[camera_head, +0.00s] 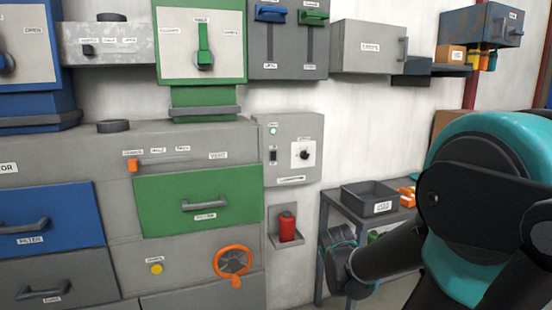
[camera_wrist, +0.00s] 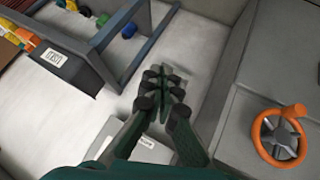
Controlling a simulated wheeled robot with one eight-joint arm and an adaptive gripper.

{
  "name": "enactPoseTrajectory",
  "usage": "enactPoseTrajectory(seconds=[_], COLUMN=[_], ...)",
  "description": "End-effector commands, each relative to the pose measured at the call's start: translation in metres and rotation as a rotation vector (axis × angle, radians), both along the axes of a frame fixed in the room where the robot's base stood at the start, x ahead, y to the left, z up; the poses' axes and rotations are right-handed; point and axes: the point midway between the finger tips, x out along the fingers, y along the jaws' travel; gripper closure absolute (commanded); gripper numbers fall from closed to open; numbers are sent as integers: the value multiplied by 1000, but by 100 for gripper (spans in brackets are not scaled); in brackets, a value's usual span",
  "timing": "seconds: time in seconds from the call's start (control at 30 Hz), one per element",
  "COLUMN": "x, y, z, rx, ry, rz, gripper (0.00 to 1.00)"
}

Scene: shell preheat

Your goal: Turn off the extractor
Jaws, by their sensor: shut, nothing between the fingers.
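A grey wall cabinet at the left of the head view carries a partly cut-off label ending in "TOR" (camera_head: 8,168). It has a blue drawer labelled FILTER (camera_head: 45,215) and a green drawer (camera_head: 200,205). A small orange slider (camera_head: 134,165) sits above the green drawer, beside small labels. To the right, a grey control box (camera_head: 290,165) has a lit green lamp, a black switch (camera_head: 273,156) and a black knob (camera_head: 304,154); its labels are too small to read. My gripper (camera_wrist: 163,80) is shut and empty in the wrist view, apart from the orange handwheel.
An orange handwheel (camera_head: 233,262) is on the cabinet's lower front; it also shows in the wrist view (camera_wrist: 262,148). A red canister (camera_head: 287,227) stands on a wall bracket. A table with a dark tray (camera_head: 358,205) is at the right, partly behind my arm.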

Motion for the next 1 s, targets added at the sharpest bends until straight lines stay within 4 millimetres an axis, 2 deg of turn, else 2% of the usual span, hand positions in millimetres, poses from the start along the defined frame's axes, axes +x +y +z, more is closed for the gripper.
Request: enactPoseTrajectory(seconds=[0.03, 0.13, 0.23, 0.37, 0.5, 0.6, 0.73, 0.83, 1.0], x=[30, 83, 132, 189, 237, 261, 279, 286, 290], y=[-5, -11, -8, 9, 41, 66, 92, 105, 113], z=[18, 57, 95, 141, 177, 192, 200, 202, 202], rx=[-68, -219, -373, -573, -776, -896, -1006, -1057, -1085], ry=[-64, -194, -318, -470, -614, -698, -774, -807, -827], rz=[34, 120, 215, 356, 521, 631, 743, 797, 830], gripper=[100, 100, 100, 100, 100, 100, 100, 100, 100])
